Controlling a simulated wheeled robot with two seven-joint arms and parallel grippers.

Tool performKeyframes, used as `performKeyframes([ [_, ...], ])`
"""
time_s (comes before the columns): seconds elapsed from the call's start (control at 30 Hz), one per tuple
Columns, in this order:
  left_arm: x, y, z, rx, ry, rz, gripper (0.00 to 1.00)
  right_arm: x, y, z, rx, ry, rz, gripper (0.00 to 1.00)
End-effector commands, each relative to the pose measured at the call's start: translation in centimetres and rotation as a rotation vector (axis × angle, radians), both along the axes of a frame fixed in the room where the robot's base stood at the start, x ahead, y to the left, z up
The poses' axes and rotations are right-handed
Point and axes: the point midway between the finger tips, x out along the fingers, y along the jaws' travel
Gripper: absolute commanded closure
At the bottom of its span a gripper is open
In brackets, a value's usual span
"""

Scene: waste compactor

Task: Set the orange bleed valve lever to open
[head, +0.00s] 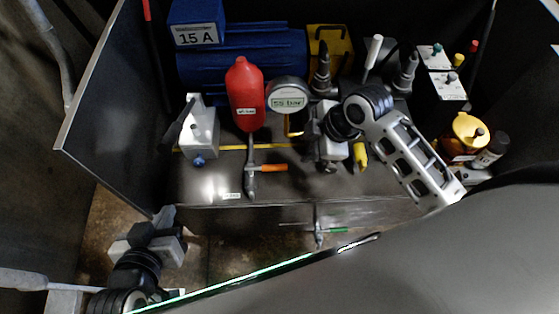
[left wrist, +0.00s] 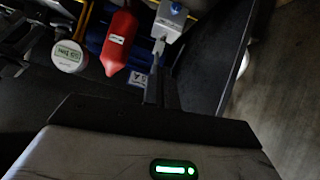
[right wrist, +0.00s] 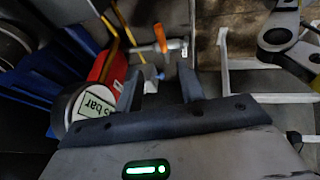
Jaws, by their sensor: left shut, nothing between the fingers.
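The orange lever (head: 267,168) sticks out to the right from a thin vertical pipe (head: 251,183) below the red cylinder (head: 246,95). It lies roughly crosswise to that pipe. In the right wrist view the orange lever (right wrist: 160,33) shows beyond the fingers, apart from them. My right gripper (head: 330,168) is to the right of the lever, and its fingers (right wrist: 159,88) are apart and empty. My left gripper (head: 163,214) is low at the left, by the panel's lower edge; its fingers (left wrist: 156,85) are together. The small label (head: 231,196) near the pipe is too small to read.
A gauge (head: 288,95) reading 55 bar sits beside the red cylinder. A grey-white box (head: 200,132) with a blue knob stands left of the pipe. A green lever (head: 336,230) is below the front edge. A dark side panel (head: 115,100) bounds the left; bottles (head: 468,132) stand right.

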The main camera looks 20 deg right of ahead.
Motion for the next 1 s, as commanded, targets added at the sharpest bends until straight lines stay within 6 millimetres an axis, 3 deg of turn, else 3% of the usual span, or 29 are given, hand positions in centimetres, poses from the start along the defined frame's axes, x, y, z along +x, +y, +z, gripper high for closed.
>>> performKeyframes([
  [0.17,0.1,0.0,-0.5,-0.004,-0.003,0.0,1.0,0.5,0.6,-2.0,-0.005,0.01,0.022,0.61],
  [0.7,-0.2,-0.2,-1.7,-0.022,-0.019,0.002,1.0,3.6,4.1,-12.2,-0.007,0.008,0.018,0.61],
  [1.0,0.0,-0.3,-1.6,-0.022,-0.034,0.001,1.0,4.3,4.8,-14.2,-0.008,0.006,0.018,0.61],
])
